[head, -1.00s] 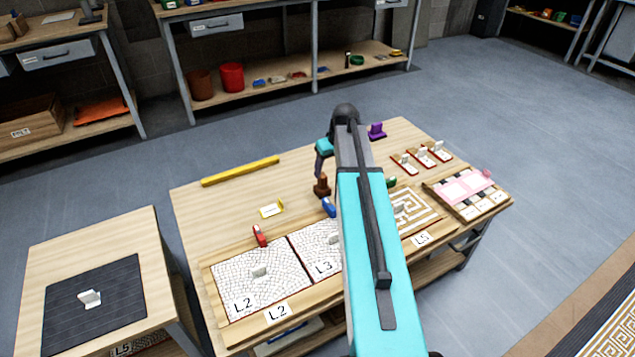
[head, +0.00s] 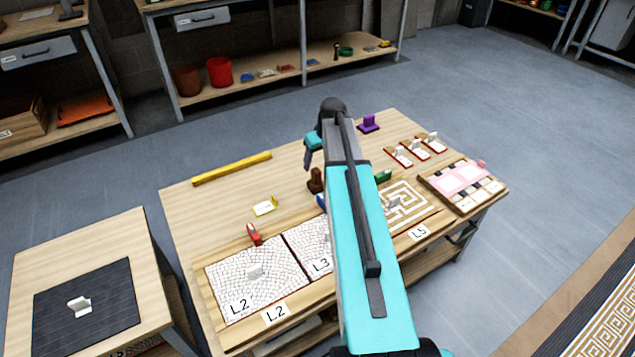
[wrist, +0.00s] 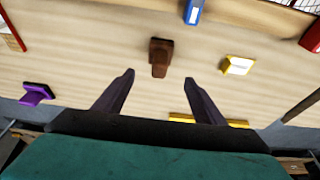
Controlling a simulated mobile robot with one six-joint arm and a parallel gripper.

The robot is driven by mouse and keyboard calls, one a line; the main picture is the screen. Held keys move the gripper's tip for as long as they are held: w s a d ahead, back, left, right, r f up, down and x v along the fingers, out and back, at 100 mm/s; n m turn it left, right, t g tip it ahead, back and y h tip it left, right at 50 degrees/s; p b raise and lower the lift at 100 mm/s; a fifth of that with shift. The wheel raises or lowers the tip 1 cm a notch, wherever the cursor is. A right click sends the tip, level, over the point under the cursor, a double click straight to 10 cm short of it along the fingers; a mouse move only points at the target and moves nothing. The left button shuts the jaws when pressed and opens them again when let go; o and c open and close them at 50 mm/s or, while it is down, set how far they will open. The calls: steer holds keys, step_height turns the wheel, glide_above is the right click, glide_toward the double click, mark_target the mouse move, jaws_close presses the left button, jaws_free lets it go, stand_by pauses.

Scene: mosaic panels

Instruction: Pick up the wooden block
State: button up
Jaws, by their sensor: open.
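The wooden block (head: 316,181) is a small dark-brown piece with an upright part, standing on the wooden table (head: 225,213). In the wrist view the wooden block (wrist: 160,57) lies ahead of the fingertips, roughly centred between them. My gripper (wrist: 160,77) is open, its two dark fingers spread with nothing between them. In the head view my gripper (head: 308,160) hangs above the table, just beyond and slightly left of the block in the picture. My arm hides part of the table's middle.
A yellow bar (head: 232,168), a yellow card holder (head: 265,206) and a purple piece (head: 368,123) are on the table. A red clip (head: 254,234) and a partly hidden blue piece (wrist: 194,11) stand by the mosaic panels (head: 240,290). Bare wood surrounds the block.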

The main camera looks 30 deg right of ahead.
mark_target(316, 170)
steer(key=x, duration=0.6)
steer(key=shift+f, duration=0.25)
steer(key=shift+x, duration=2.6)
steer(key=c, duration=1.1)
steer(key=shift+r, duration=0.1)
steer(key=shift+r, duration=4.95)
